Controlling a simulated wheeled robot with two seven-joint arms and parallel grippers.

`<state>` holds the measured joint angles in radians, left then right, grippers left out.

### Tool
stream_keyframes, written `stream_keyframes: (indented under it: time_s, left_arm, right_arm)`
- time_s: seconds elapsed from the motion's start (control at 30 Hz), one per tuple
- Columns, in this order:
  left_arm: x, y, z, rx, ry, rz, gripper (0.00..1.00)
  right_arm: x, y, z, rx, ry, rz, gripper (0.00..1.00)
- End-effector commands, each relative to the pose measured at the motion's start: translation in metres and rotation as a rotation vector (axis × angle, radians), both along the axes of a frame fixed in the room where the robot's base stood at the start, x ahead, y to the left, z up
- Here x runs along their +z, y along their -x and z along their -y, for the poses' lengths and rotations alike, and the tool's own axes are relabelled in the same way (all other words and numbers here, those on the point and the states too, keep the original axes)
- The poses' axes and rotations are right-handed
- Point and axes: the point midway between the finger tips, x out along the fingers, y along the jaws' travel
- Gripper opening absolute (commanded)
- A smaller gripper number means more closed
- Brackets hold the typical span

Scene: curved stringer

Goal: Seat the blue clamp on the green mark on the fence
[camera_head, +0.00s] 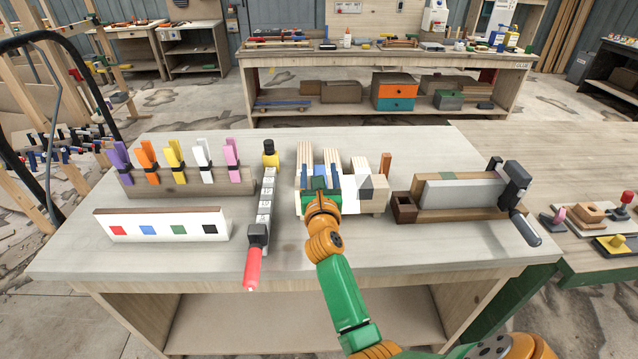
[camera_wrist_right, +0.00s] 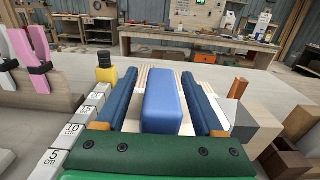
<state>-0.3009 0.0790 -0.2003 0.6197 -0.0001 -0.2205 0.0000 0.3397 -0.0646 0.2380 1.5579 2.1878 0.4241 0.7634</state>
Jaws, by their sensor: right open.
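The white fence (camera_head: 105,226) stands at the table's front left, with red, blue, green and black square marks on its face. The green mark (camera_head: 179,230) is third from the left and bare. My right gripper (camera_head: 321,171) is open over the wooden block assembly at the table's middle. In the right wrist view its dark blue fingers stand on either side of a smooth blue block (camera_wrist_right: 163,105), with a gap on each side. I cannot tell whether this block is part of the blue clamp; no other blue clamp shows on the rack. My left gripper is out of view.
A wooden rack (camera_head: 190,187) behind the fence holds purple, orange, yellow, white and pink clamps. A ruler-marked bar clamp (camera_head: 265,205) with a red handle lies between fence and gripper. A vise-like fixture (camera_head: 460,195) stands right. The table front is clear.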

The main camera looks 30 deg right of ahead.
Motion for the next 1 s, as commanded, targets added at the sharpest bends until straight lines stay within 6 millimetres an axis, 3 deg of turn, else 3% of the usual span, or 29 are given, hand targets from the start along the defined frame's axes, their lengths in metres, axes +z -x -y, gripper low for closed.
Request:
stream_keyframes:
  time_s: [0.17,0.43,1.0]
  left_arm:
    - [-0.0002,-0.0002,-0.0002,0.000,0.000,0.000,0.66]
    - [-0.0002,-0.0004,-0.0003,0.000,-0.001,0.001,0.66]
    - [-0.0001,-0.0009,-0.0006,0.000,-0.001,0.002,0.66]
  right_arm:
    - [-0.0002,-0.0003,0.0002,0.000,0.000,0.000,0.70]
    - [-0.0002,-0.0001,0.0000,0.000,0.000,0.000,0.00]
    - [-0.0003,-0.0001,-0.0001,0.000,0.000,0.000,0.00]
